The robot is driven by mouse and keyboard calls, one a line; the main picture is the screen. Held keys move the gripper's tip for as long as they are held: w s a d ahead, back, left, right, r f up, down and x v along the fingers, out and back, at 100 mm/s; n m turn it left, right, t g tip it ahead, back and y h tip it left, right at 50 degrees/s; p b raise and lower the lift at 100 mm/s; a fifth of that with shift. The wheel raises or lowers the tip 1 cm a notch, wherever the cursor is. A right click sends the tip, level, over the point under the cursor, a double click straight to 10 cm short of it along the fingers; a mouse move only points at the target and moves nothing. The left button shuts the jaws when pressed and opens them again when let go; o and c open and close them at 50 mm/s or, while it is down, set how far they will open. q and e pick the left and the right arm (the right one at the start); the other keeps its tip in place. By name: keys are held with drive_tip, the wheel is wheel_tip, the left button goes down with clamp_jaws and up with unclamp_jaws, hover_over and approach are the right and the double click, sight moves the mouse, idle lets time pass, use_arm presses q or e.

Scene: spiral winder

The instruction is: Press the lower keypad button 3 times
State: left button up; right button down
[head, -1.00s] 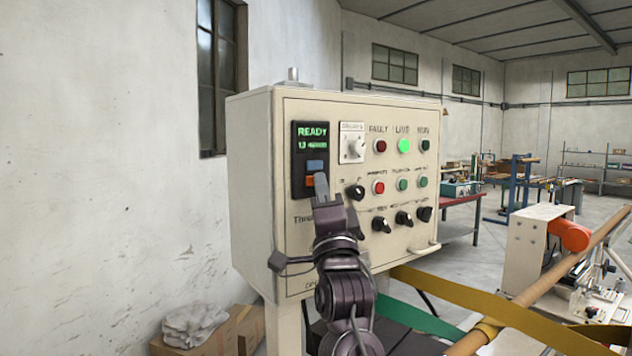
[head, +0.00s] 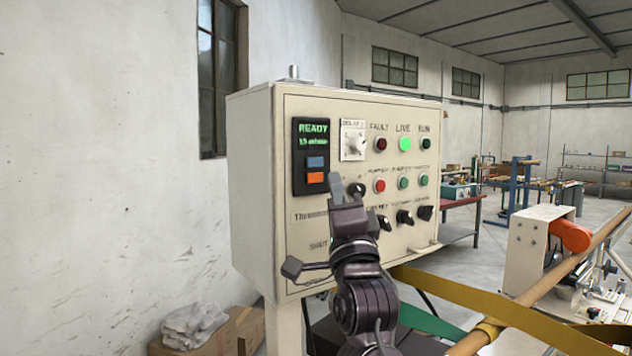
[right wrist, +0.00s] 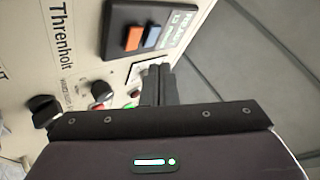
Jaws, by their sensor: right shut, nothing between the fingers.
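The keypad (head: 299,170) is a dark panel at the left of the control box front, with a lit green READY display on top. Its lower button (head: 315,178) is orange and fully visible, just below the blue upper button (head: 315,162). In the right wrist view the orange button (right wrist: 134,38) and blue button (right wrist: 152,36) show beyond the fingers. My right gripper (head: 337,182) is shut and empty, its tips right of the orange button in the head view and apart from it. My left gripper is not in view.
The cream control box (head: 250,190) carries lamps, push buttons and black knobs (head: 404,217) right of and below the keypad. A selector (head: 353,146) sits right of the display. A yellow band (head: 450,293) and a long roller (head: 570,262) lie at lower right.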

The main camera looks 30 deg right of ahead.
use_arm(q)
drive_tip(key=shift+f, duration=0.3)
use_arm(e)
drive_tip(key=shift+s, duration=1.25)
drive_tip(key=shift+d+y, duration=0.1)
drive_tip(key=shift+y, duration=0.2)
idle(1.0)
